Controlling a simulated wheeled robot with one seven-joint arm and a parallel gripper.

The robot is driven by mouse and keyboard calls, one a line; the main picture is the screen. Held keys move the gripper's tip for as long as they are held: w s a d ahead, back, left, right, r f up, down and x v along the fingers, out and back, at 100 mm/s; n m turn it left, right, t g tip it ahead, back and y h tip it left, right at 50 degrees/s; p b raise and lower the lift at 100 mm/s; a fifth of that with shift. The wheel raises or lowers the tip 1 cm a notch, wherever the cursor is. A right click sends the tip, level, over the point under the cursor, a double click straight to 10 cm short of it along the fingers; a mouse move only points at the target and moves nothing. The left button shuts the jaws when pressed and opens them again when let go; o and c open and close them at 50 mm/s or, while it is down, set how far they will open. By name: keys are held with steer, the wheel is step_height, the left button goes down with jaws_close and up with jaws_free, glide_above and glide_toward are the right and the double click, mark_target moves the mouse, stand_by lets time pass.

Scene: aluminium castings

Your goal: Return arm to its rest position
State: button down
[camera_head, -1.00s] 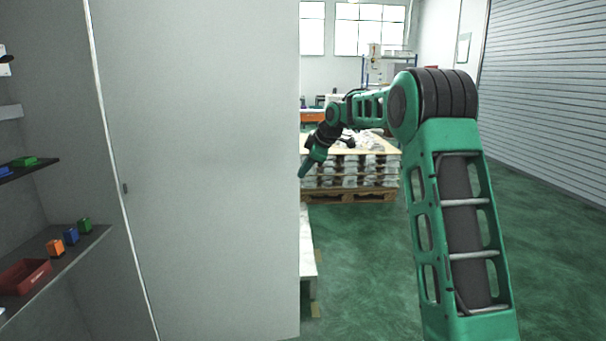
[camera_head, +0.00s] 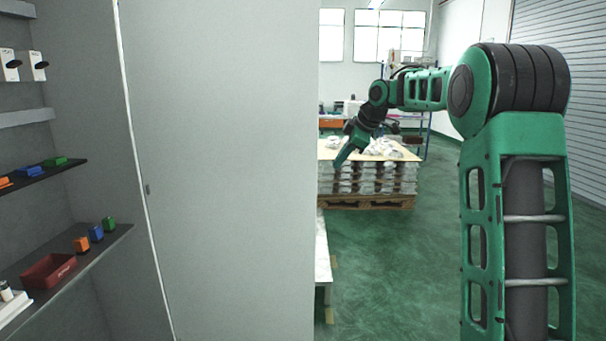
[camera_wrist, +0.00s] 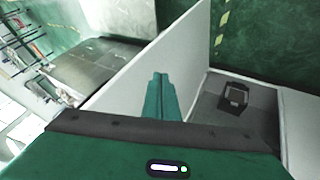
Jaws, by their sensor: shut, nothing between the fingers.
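My green arm reaches forward on the right side of the head view, bent at its elbow. My gripper (camera_head: 342,161) hangs at the arm's far end, tilted down and to the left, in front of the pallet stack in that view. In the wrist view my gripper (camera_wrist: 161,84) shows as green fingers close together, shut with nothing between them. A pale upright panel stands behind the fingers there.
A tall grey panel (camera_head: 220,170) fills the middle left. Shelves at the left hold a red bin (camera_head: 48,271) and small coloured blocks. A loaded wooden pallet (camera_head: 366,202) stands beyond. Green floor is open at the right. A dark box (camera_wrist: 235,97) shows in the wrist view.

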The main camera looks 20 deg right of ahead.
steer(key=s+f+m+g, duration=0.2)
steer(key=s+f+m, duration=0.4)
steer(key=s, duration=1.1)
steer(key=s+f+m+g+h, duration=0.1)
steer(key=s+f+m, duration=0.5)
steer(key=s, duration=1.2)
steer(key=s+a+f+m+g+h, duration=0.1)
steer(key=s+f+m+g, duration=0.3)
steer(key=s, duration=1.3)
step_height(320, 180, down, 3)
steer(key=m, duration=0.3)
steer(key=shift+s+f, duration=0.2)
